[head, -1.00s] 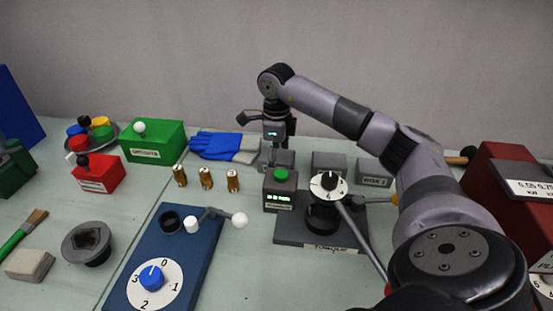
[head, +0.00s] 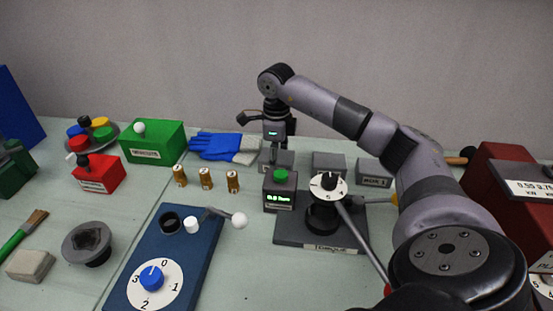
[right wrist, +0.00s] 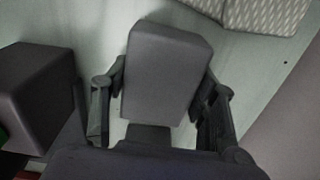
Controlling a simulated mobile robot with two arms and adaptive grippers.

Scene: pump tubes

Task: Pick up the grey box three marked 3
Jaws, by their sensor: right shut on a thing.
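Three grey boxes stand in a row at the back of the table. The leftmost grey box (head: 283,157), which I take as box three, is partly hidden by my right gripper and the device in front; I cannot read its mark. My right gripper (head: 276,150) reaches down onto it. In the right wrist view the grey box (right wrist: 166,68) sits between the two fingers of my right gripper (right wrist: 162,92), one on each side, shut on it. I cannot tell whether it is off the table. My left gripper is not in view.
The middle grey box (head: 328,163) and the box marked 1 (head: 374,171) stand to the right. Blue-grey gloves (head: 215,146) lie just left. A green-buttoned device (head: 280,190) and a black-knobbed dial (head: 328,186) stand in front. Several brass cylinders (head: 206,179) stand left.

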